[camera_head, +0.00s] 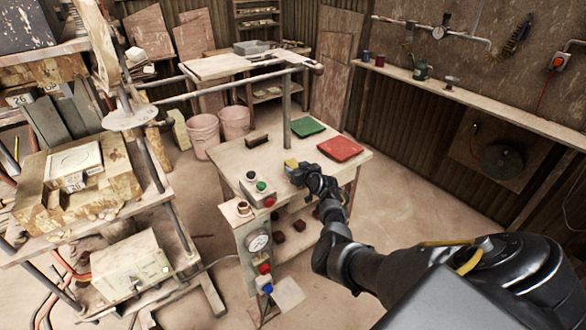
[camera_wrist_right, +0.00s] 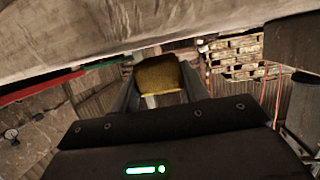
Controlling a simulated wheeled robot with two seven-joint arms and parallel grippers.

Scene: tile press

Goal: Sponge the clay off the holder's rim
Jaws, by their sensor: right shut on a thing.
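My right gripper (camera_head: 303,170) is shut on a yellow sponge (camera_head: 291,163), over the near part of the wooden table. In the right wrist view the sponge (camera_wrist_right: 159,74) sits between the two dark fingers. A pale square block (camera_head: 75,165) with a round mark on top, which may be the holder, sits on a clay-stained press base (camera_head: 118,180) at the left. Clay crumbs lie along the base's front edge. The gripper and sponge are well to the right of it. Clay on its rim is too small to tell. My left gripper is not in view.
The table (camera_head: 232,160) bears a green pad (camera_head: 307,127), a red pad (camera_head: 340,148), a brown block (camera_head: 257,139) and a button box (camera_head: 258,190). A grey post (camera_head: 286,108) rises behind the gripper.

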